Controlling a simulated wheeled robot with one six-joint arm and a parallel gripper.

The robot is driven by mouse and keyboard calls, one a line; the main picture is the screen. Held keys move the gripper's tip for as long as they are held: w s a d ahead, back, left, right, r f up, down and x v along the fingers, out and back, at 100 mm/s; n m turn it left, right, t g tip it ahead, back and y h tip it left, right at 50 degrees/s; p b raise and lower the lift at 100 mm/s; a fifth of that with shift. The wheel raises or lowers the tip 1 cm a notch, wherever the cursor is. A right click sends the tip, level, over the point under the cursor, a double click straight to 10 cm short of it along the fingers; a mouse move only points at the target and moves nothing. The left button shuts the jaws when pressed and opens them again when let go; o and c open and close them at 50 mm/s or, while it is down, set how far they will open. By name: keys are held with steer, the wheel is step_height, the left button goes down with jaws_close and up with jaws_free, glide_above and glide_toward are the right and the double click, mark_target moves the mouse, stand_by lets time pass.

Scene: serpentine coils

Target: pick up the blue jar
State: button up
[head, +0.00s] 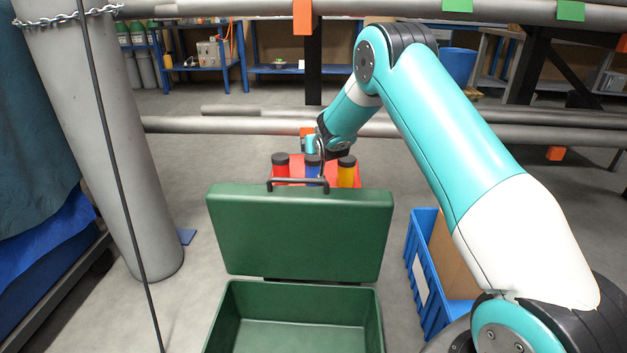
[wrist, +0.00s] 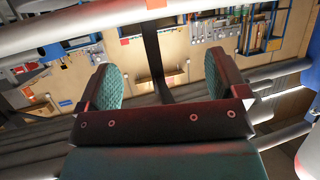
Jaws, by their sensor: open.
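The blue jar (head: 312,168) with a dark lid stands between a red jar (head: 281,167) and a yellow jar (head: 347,173) in the head view. Its lower part is hidden behind the raised lid of a green case. My gripper (wrist: 163,88) is open in the wrist view, with nothing between its two green-padded fingers. In the head view the end of my arm is close to the blue jar, just above it or behind it; I cannot tell which. No jar shows in the wrist view.
The open green case (head: 300,237) stands in front of the jars. A blue crate (head: 424,262) with cardboard is at its right. Grey pipes (head: 400,128) run behind the jars. A grey column (head: 110,140) stands at left. Red surface (head: 297,166) shows around the jars.

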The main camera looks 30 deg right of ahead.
steer(key=b, duration=0.4)
glide_toward(313, 156)
steer(key=shift+w+d+f, duration=0.15)
steer(key=shift+w+f, duration=0.25)
steer(key=shift+f, duration=0.1)
steer(key=shift+w+d+f, duration=0.15)
steer(key=shift+w+f, duration=0.2)
steer(key=shift+f, duration=0.2)
steer(key=shift+w+d+r, duration=0.15)
steer(key=shift+w+d, duration=0.05)
steer(key=shift+w, duration=0.4)
steer(key=b+x, duration=0.2)
steer(key=x, duration=0.3)
steer(key=shift+w+d+b, duration=0.2)
steer(key=shift+w+b, duration=0.1)
steer(key=shift+w, duration=0.2)
steer(key=shift+c, duration=0.2)
steer(key=c, duration=1.5)
steer(key=shift+c, duration=0.3)
